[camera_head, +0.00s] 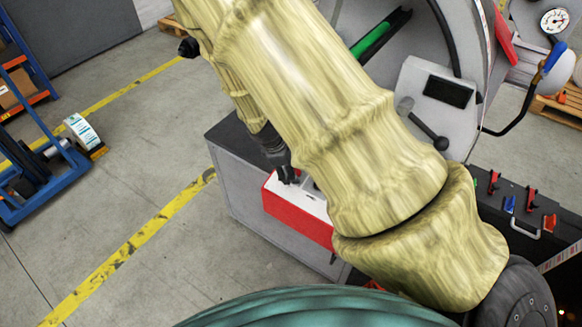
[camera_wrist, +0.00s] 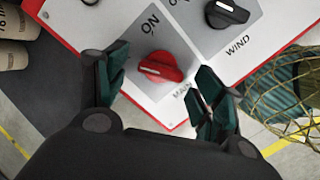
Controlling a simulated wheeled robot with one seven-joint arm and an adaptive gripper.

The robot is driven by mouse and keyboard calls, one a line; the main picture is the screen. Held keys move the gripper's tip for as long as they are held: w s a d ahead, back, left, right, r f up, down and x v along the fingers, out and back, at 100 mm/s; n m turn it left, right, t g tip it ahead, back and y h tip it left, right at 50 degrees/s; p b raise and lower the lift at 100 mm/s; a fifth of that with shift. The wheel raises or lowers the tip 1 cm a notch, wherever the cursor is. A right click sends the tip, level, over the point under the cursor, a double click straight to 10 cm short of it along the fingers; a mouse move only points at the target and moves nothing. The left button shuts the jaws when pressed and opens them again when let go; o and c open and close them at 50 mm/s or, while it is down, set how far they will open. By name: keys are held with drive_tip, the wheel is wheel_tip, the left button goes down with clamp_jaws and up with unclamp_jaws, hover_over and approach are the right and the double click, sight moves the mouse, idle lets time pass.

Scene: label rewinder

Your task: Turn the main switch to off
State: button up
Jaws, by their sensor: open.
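The main switch is a red rotary knob (camera_wrist: 162,67) on a white panel plate in the wrist view. Its grip bar lies roughly left to right in the picture. "ON" is printed above it and a partly covered "MAIN" below right. My gripper (camera_wrist: 160,78) is open, with one teal finger left of the knob and one to its right. I cannot tell whether either finger touches it. In the head view my gripper (camera_head: 286,174) is over the red-sided control box (camera_head: 298,215); the knob is hidden there by my arm.
A black knob (camera_wrist: 228,12) marked "WIND" sits up and right of the red one. A grey machine with a lever (camera_head: 425,125) stands at the right. A black tool case (camera_head: 520,205) is beyond my arm. The floor at left is clear up to a blue cart (camera_head: 40,190).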

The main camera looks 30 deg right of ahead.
drive_tip(key=v, duration=1.1)
drive_tip(key=shift+r, duration=0.15)
drive_tip(key=shift+a, duration=0.1)
idle(0.3)
